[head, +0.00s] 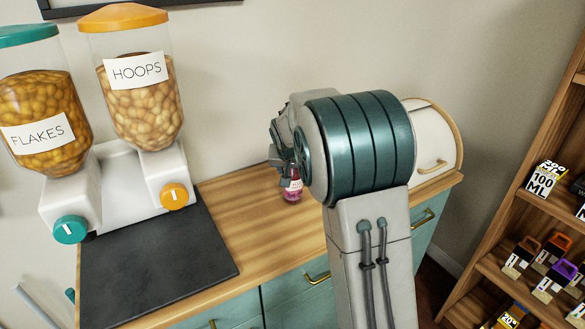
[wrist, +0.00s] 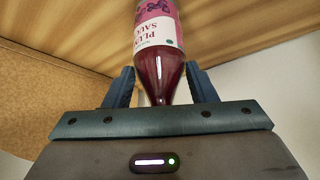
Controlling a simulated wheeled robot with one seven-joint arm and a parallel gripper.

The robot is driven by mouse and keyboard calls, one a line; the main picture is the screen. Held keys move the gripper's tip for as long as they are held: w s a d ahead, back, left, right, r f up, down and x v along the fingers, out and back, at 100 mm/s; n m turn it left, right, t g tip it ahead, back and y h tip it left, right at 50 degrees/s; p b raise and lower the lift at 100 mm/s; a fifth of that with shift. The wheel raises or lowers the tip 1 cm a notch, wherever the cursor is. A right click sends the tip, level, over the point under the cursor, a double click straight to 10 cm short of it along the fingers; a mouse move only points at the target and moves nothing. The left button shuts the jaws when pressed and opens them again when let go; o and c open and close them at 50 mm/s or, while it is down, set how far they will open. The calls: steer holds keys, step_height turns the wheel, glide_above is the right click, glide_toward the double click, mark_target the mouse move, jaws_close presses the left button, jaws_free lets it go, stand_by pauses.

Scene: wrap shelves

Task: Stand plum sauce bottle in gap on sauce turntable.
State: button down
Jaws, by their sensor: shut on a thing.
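The plum sauce bottle (wrist: 160,65), dark red with a pink and white label, is between the two fingers of my gripper (wrist: 160,86) in the wrist view. The gripper is shut on it near its narrow end, and the label reads upside down in that view. In the head view the bottle (head: 292,189) shows small below my gripper, over the wooden counter. My arm hides most of the gripper there. I cannot tell whether the bottle touches the counter. No sauce turntable can be made out in either view.
Two cereal dispensers, flakes (head: 45,110) and hoops (head: 140,95), stand at the counter's left behind a dark mat (head: 160,268). A cream bin (head: 432,145) with a wooden handle stands at the right end. A wooden shelf (head: 480,270) holds several boxes. Bare counter (head: 245,215) lies left of the bottle.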

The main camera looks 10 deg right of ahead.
steer(key=c, duration=1)
jaws_free()
steer(key=shift+f, duration=0.1)
steer(key=o, duration=0.4)
